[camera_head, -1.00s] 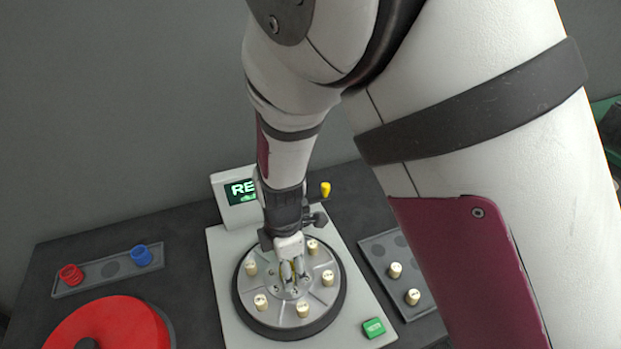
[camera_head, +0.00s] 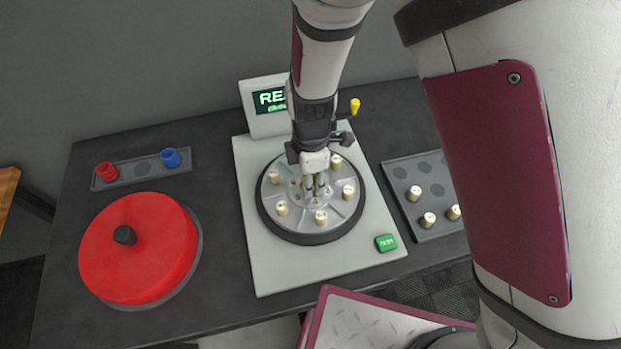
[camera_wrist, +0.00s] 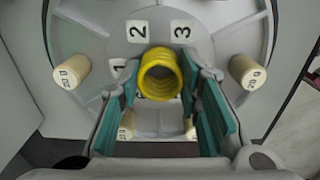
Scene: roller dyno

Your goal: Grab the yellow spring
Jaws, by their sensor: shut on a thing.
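The yellow spring (camera_wrist: 159,74) shows as a coiled ring between the teal-padded fingers of my gripper (camera_wrist: 166,90) in the wrist view. My gripper is shut on it, with the spring at the fingertips. In the head view my gripper (camera_head: 316,186) points down over the middle of the round grey dial plate (camera_head: 299,222). The spring is too small and hidden by the fingers to make out there. The spring's lower end is hidden, so I cannot tell whether it touches the plate.
Several cream weights stand around the dial plate, including one at front (camera_head: 321,217). A green button (camera_head: 386,243) is at the base's front right. A tray (camera_head: 398,172) with weights lies right. A red disc (camera_head: 150,250) and a tray with red (camera_head: 106,172) and blue (camera_head: 171,158) springs lie left.

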